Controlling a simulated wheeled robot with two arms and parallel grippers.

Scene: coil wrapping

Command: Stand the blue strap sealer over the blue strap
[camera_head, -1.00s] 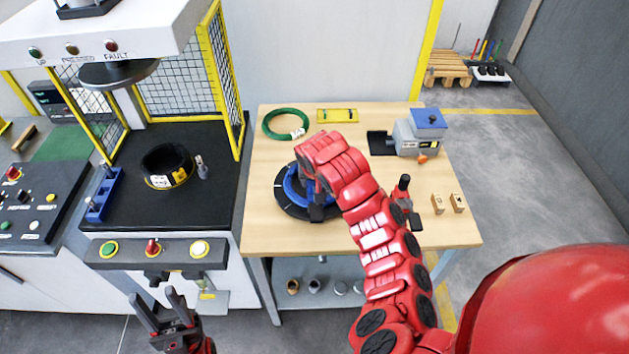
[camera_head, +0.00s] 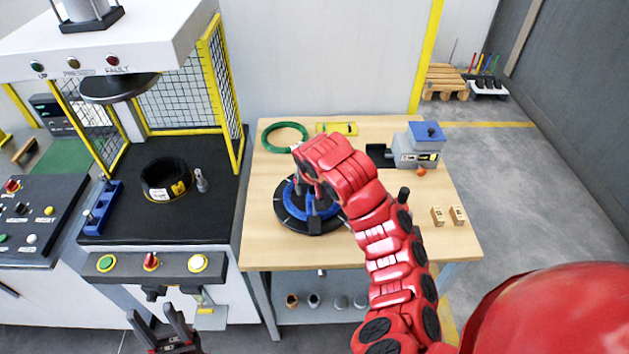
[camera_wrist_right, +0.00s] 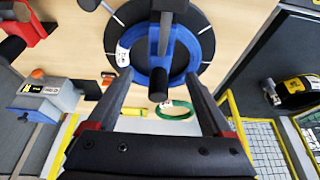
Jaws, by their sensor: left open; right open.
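A blue ring-shaped strap (camera_wrist_right: 201,48) lies on a round black plate (camera_head: 292,217) on the wooden table; it also shows in the head view (camera_head: 289,207). A blue tool with dark grey handles, which looks like the strap sealer (camera_wrist_right: 158,77), stands at the ring's edge in the right wrist view. Whether it touches the strap I cannot tell. My right gripper (camera_wrist_right: 152,84) is open, its fingers on either side of the sealer with gaps. In the head view my right arm hides part of ring and sealer. My left gripper (camera_head: 153,314) is open and empty, low in front of the press.
A green ring (camera_head: 285,134) and a yellow item (camera_head: 338,128) lie at the table's back. A grey machine with a blue lid (camera_head: 425,130) stands back right. A black coil (camera_head: 166,179) lies on the press bed.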

